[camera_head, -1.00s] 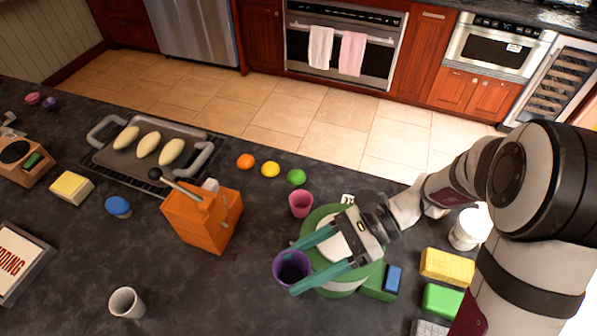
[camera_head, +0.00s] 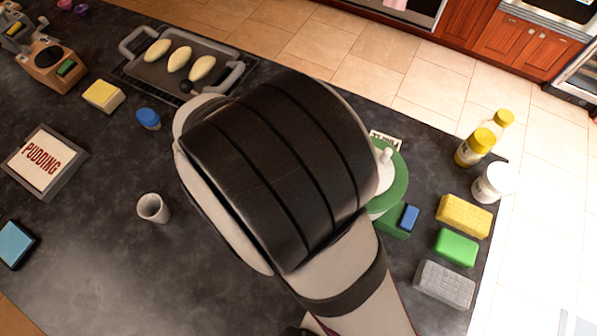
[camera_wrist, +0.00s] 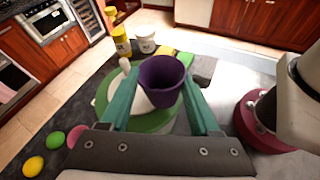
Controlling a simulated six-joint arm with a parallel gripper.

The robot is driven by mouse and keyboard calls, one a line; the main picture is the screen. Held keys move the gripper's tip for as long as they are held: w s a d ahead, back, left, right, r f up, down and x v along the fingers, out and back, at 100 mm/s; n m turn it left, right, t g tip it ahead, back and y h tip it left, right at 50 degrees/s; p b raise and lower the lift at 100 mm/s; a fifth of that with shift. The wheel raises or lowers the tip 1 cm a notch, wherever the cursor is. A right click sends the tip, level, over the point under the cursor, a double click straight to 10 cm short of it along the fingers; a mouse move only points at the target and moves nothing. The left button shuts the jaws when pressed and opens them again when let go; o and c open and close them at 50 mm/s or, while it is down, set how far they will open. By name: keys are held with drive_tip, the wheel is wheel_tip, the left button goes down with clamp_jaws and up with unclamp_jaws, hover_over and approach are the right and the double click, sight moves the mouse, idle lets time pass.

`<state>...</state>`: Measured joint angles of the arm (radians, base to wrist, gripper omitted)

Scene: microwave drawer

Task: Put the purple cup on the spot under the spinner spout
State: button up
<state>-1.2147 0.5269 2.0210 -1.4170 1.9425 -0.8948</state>
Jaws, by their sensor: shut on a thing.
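The purple cup (camera_wrist: 163,82) is between the two teal fingers of my gripper (camera_wrist: 160,76) in the wrist view, held near the fingertips with its open rim facing up. My gripper is shut on it. Behind and below the cup is the green and white spinner (camera_wrist: 112,92). In the head view, my arm covers most of the spinner (camera_head: 397,180); its green rim, white knob and green block with a blue part (camera_head: 411,217) show at right. My gripper and the cup are hidden in the head view. The spout and the spot under it cannot be made out.
Yellow (camera_head: 463,215), green (camera_head: 456,248) and grey (camera_head: 444,284) blocks lie right of the spinner, near yellow-capped bottles (camera_head: 475,147) and a white jar (camera_head: 489,183). A grey cup (camera_head: 153,208) stands left on the counter.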

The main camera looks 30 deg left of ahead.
drive_tip(key=w+a+f+n+t+y, duration=0.1)
drive_tip(key=a+f+n+t+y, duration=0.2)
drive_tip(key=a+n+t+y, duration=0.8)
drive_tip(key=a+f+g, duration=0.1)
drive_tip(key=f, duration=0.3)
drive_tip(key=f+g+h, duration=0.1)
drive_tip(key=f, duration=0.4)
drive_tip(key=a+f+m+g, duration=0.1)
drive_tip(key=f+g, duration=0.1)
drive_tip(key=f, duration=0.2)
drive_tip(key=shift+a+f+h, duration=0.25)
drive_tip(key=shift+a+h, duration=0.1)
drive_tip(key=shift+h, duration=0.05)
drive_tip(key=shift+w+f, duration=0.3)
drive_tip(key=x, duration=0.3)
drive_tip(key=shift+w+d+r, duration=0.15)
drive_tip(key=shift+w, duration=0.15)
drive_tip(key=shift+f, duration=0.2)
drive_tip(key=o, duration=1.3)
drive_tip(key=shift+o, duration=0.2)
